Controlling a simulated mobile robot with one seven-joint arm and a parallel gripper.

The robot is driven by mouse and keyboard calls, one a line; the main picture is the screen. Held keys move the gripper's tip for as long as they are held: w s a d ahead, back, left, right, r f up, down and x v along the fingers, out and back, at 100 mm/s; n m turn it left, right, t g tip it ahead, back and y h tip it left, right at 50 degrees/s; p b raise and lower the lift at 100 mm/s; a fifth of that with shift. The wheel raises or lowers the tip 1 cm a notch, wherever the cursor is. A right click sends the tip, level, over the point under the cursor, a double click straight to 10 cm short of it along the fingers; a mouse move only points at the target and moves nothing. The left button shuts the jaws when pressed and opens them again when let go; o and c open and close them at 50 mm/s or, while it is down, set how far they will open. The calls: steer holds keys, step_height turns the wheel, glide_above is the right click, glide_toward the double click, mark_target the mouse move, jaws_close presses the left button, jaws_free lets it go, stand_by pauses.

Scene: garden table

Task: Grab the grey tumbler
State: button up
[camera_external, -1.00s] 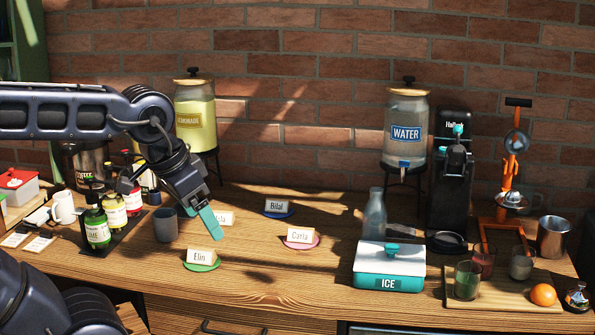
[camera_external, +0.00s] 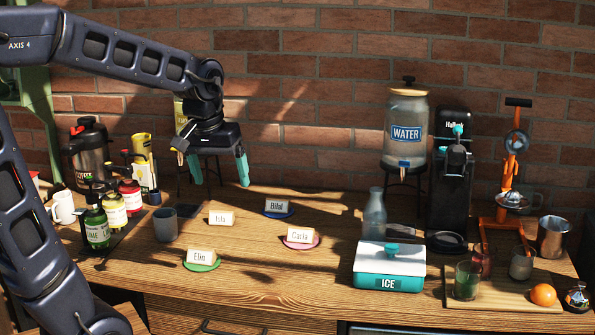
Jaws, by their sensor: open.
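The grey tumbler (camera_external: 165,225) stands upright on the wooden table (camera_external: 260,290) at the left, just right of the syrup bottles. My gripper (camera_external: 220,183) points down with its two teal fingers spread apart and nothing between them. It hangs in the air, higher in the picture than the tumbler and to its right, not touching it. The lemonade dispenser is mostly hidden behind my gripper.
Syrup bottles (camera_external: 97,226) and a white mug (camera_external: 62,207) crowd the tumbler's left. Name cards Isla (camera_external: 221,218) and Elin (camera_external: 201,257) are to its right. A coffee flask (camera_external: 90,152) stands behind. The ice box (camera_external: 389,267) is farther right.

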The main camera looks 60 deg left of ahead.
steer(key=w+a+f+n+g, duration=0.1)
steer(key=a+f+n, duration=0.15)
steer(key=a, duration=0.55)
steer(key=w+a+f+n, duration=0.2)
steer(key=a+n, duration=0.1)
steer(key=a, duration=0.4)
steer(key=n+g, duration=0.2)
steer(key=n, duration=0.4)
glide_toward(166, 225)
steer(key=a, duration=0.4)
steer(key=shift+h, duration=0.4)
steer(key=shift+w+f, duration=0.1)
steer(key=shift+f, duration=2.25)
steer(key=shift+w+f, duration=0.15)
steer(key=shift+f, duration=2.25)
steer(key=c, duration=1.1)
steer(key=shift+o, duration=0.2)
steer(key=shift+r, duration=0.15)
